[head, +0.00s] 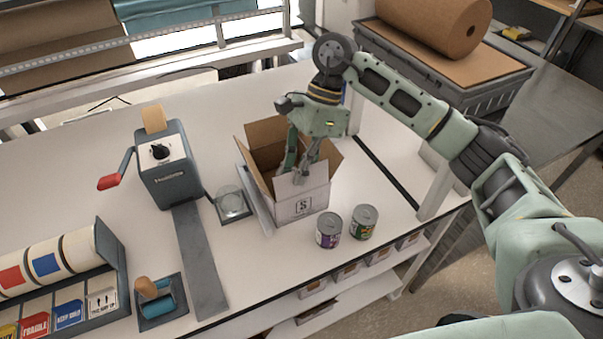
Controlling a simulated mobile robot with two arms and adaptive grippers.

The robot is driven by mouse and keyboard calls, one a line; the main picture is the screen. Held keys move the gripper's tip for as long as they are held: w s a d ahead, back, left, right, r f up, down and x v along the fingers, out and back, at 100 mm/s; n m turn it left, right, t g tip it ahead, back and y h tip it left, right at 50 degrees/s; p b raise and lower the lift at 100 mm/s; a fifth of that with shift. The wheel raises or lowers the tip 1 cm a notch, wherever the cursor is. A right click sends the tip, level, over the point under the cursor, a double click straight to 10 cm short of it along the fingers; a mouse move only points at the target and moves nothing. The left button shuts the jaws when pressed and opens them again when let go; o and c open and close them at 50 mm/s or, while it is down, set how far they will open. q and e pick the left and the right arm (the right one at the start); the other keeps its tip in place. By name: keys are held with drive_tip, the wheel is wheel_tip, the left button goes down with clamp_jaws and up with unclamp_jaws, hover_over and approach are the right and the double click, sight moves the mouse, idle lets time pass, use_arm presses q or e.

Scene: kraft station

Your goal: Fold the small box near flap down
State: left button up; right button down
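The small box (302,208) is an open carton with a white front bearing an "S" mark, standing near the table's front edge. Its brown back flap (264,132) and right flap (330,156) stand up and outward. The near flap (284,187) appears upright above the front face, partly covered by my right gripper. My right gripper (294,176) points down at the box's near side, its fingers apart and its tips at the near flap. Whether the tips touch the flap is unclear. My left gripper is out of view.
Two cans (328,230) (363,222) stand just in front of the box. A glass dish on a scale (231,203) and a hand-cranked tape dispenser (165,165) are to the left. A label rack (112,262) and a roller (158,300) lie farther left. The table behind is clear.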

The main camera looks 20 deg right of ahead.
drive_tip(key=shift+w, duration=0.1)
idle(0.4)
drive_tip(key=c, duration=2)
unclamp_jaws()
drive_tip(key=shift+r, duration=0.1)
drive_tip(key=v, duration=1.1)
drive_tip(key=shift+w+d+r, duration=0.2)
drive_tip(key=shift+w+r, duration=0.05)
drive_tip(key=shift+r, duration=0.05)
